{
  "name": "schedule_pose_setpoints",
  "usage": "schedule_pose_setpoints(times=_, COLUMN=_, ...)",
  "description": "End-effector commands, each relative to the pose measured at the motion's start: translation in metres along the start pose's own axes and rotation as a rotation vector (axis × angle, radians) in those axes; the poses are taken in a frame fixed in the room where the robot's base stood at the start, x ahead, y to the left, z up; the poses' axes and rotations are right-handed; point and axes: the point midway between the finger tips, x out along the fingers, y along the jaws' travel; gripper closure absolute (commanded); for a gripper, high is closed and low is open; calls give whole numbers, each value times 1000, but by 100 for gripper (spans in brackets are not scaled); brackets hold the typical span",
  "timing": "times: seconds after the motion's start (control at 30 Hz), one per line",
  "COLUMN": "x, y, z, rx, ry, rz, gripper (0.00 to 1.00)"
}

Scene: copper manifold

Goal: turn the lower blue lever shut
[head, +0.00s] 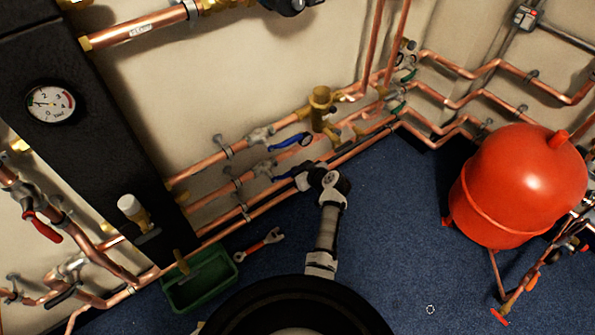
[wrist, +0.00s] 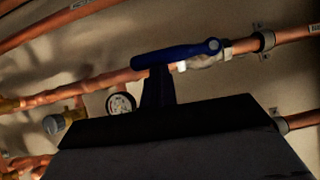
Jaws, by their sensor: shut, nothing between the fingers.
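The lower blue lever (head: 284,174) is on a copper pipe low on the wall, partly hidden by my gripper (head: 301,180). In the wrist view a blue lever (wrist: 180,53) lies roughly along its pipe, its pivot at the right end. My gripper (wrist: 158,75) is shut and empty, its dark fingers reaching up to the lever's handle left of its middle. I cannot tell whether they touch it. The upper blue lever (head: 291,141) is on the pipe above, also roughly along its pipe.
A brass fitting (head: 321,108) stands out above the levers. A green crate (head: 199,279) and a wrench (head: 259,244) lie on the blue floor at left. A red tank (head: 520,185) stands at right. The floor between the tank and my arm is mostly clear.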

Motion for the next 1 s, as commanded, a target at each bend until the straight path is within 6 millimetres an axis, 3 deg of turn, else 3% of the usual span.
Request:
schedule_pose_setpoints(times=0.47, x=7, y=4, z=10, rx=93, ry=1, rz=-63, gripper=100)
schedule_pose_setpoints(times=1.0, x=29, y=8, z=42, rx=483, ry=1, rz=-325, gripper=100)
